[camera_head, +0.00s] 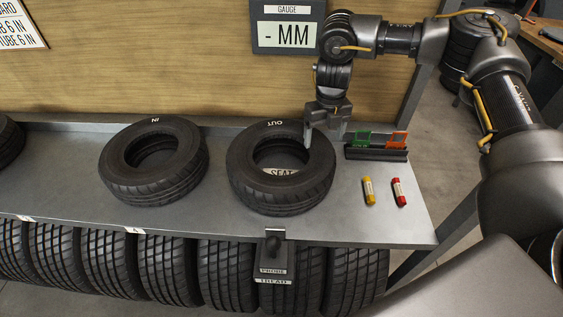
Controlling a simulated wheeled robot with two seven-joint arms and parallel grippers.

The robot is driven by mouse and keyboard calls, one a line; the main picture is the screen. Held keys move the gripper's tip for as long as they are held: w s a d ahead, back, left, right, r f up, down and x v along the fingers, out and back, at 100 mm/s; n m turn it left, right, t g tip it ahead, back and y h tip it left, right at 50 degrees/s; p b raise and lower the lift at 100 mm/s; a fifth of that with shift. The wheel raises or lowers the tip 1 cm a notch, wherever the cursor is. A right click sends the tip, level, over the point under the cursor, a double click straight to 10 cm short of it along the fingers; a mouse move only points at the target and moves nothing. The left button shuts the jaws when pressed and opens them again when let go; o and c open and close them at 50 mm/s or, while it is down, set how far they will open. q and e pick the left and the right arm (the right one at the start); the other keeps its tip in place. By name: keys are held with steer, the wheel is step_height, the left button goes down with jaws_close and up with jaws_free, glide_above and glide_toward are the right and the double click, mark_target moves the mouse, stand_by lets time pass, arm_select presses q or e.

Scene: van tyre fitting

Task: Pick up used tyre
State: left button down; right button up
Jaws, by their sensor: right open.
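A black tyre marked "OUT" (283,200) lies flat on the grey bench, with a "SEAT" label partly showing through its hole. My right gripper (322,143) is open and points down at this tyre's right rear side. One finger appears at or over the tyre's inner edge and the other is outside its rim; I cannot tell whether they touch it. A second tyre marked "IN" (150,187) lies flat to its left. Which tyre is the used one is not shown by a label. My left gripper is not in view.
The grey bench (225,222) has a small rack (376,154) with green and orange cards at right, and a yellow stick (369,191) and red stick (399,192) before it. A gauge display (287,37) hangs behind. Several tyres stand below. A probe holder (273,257) hangs at the front edge.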

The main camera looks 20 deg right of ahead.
steer(key=shift+f, duration=0.55)
steer(key=shift+a+f, duration=0.1)
steer(key=shift+f, duration=0.1)
step_height(320, 180, down, 4)
steer(key=shift+r+p, duration=0.15)
steer(key=shift+p, duration=0.7)
steer(key=shift+f, duration=0.55)
steer(key=c, duration=1.6)
